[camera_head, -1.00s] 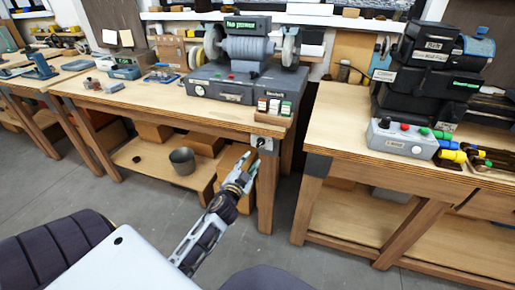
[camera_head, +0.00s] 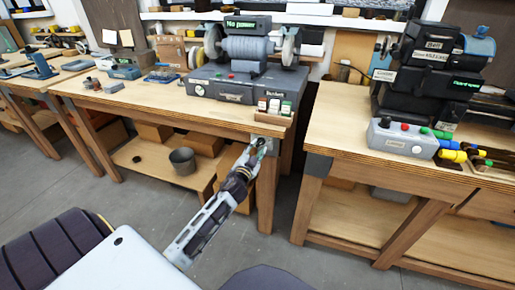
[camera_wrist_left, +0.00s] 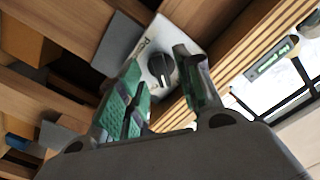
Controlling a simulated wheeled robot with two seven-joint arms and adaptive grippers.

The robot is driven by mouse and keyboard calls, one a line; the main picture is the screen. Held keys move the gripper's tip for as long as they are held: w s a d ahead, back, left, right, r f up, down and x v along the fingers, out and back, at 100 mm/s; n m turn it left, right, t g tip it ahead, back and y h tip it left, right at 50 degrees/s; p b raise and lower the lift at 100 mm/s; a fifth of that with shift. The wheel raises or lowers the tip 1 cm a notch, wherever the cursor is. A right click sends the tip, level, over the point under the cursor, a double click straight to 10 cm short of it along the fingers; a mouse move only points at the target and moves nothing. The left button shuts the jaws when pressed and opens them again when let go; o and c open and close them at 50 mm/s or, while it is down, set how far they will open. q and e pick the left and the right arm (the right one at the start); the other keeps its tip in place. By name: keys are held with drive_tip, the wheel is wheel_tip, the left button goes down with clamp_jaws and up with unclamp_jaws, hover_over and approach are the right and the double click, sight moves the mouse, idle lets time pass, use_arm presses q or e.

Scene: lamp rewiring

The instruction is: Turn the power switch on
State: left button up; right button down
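The power switch is a black rotary knob (camera_wrist_left: 160,68) on a pale plate (camera_wrist_left: 155,48), mounted on the front corner of the left bench, below its top. In the head view the plate (camera_head: 270,149) is partly covered by my left gripper (camera_head: 257,148). In the left wrist view my left gripper (camera_wrist_left: 158,58) is open, with its green-padded fingers on either side of the knob. I cannot tell whether the fingers touch the knob. My right gripper is not in view.
A grinder (camera_head: 247,50) with a display reading "No power" stands on the left bench (camera_head: 150,106). Small bottles in a wooden holder (camera_head: 273,112) sit above the switch. A second bench (camera_head: 340,128) holds a dark machine (camera_head: 425,70). A bucket (camera_head: 183,160) stands on the lower shelf.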

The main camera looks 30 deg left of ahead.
use_arm(q)
drive_tip(key=shift+x, duration=0.85)
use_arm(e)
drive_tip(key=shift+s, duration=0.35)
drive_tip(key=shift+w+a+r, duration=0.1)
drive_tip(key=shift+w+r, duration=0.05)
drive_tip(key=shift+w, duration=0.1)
use_arm(q)
clamp_jaws()
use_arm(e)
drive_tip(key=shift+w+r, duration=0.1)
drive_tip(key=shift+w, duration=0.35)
